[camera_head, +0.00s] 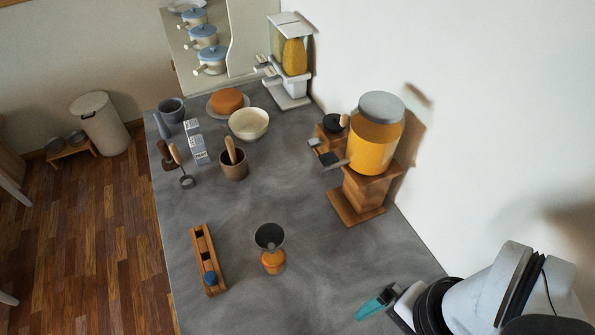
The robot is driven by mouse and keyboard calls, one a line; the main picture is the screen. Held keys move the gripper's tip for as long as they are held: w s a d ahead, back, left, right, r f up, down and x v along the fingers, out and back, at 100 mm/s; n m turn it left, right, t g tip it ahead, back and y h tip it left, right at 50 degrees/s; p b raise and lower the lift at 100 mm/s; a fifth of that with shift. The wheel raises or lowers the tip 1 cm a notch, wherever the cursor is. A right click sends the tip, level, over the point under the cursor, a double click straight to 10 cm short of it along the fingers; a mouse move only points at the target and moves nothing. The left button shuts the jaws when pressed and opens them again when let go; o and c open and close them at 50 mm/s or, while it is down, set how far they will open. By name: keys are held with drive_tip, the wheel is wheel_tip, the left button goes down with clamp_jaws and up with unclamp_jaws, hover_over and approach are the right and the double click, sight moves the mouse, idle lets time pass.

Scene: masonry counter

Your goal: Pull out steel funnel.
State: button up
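The steel funnel (268,236) is grey, with its wide dark mouth facing up. It sits on top of a small orange holder (273,263) near the front middle of the counter. Its lower end is hidden, so I cannot tell how deep it goes. My gripper (372,306), with teal fingers, is at the lower right, to the right of the funnel and apart from it. The fingers overlap in this view, so their opening is unclear. I see nothing held between them.
A wooden rack (199,245) with a blue piece lies left of the funnel. A wooden dispenser with a yellow jar (375,140) stands behind right. A mortar with pestle (234,165), a cream bowl (249,123) and small boxes are further back. The grey counter (325,270) between funnel and gripper is clear.

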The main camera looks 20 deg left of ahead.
drive_tip(key=w+a+r+m+y, duration=0.1)
drive_tip(key=w+a+r+m, duration=0.15)
drive_tip(key=w+a, duration=0.45)
drive_tip(key=m+g+y, duration=0.1)
drive_tip(key=m, duration=0.4)
approach(265, 243)
drive_tip(key=shift+m, duration=0.35)
drive_tip(key=x, duration=0.5)
clamp_jaws()
drive_tip(key=c, duration=0.6)
unclamp_jaws()
clamp_jaws()
drive_tip(key=shift+r, duration=0.15)
